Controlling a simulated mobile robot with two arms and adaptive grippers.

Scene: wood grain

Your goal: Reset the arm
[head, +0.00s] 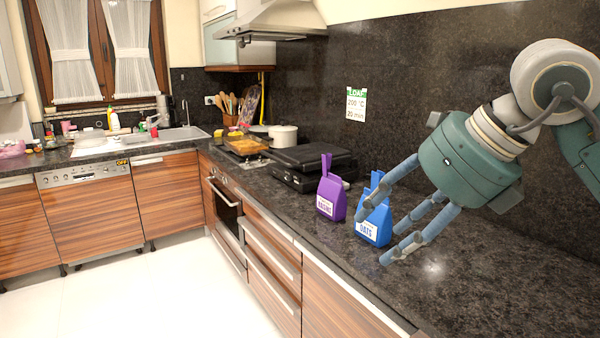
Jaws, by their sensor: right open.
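My right arm comes in from the right side of the head view. Its green and grey right gripper (390,222) has its blue-grey fingers spread open over the dark stone counter, with nothing between them that I can make out. A blue bag labelled OATS (374,228) stands upright on the counter just behind the fingers, partly covered by them. I cannot tell whether the fingers touch it. A purple bag labelled RAISINS (331,197) stands upright to its left, apart from the gripper. My left gripper is out of view.
A black appliance (312,163) sits on the counter behind the bags. A white pot (283,136) and a tray of food (246,147) are farther back. A LOAF note (356,105) is on the dark wall. The counter's front right (480,285) is clear.

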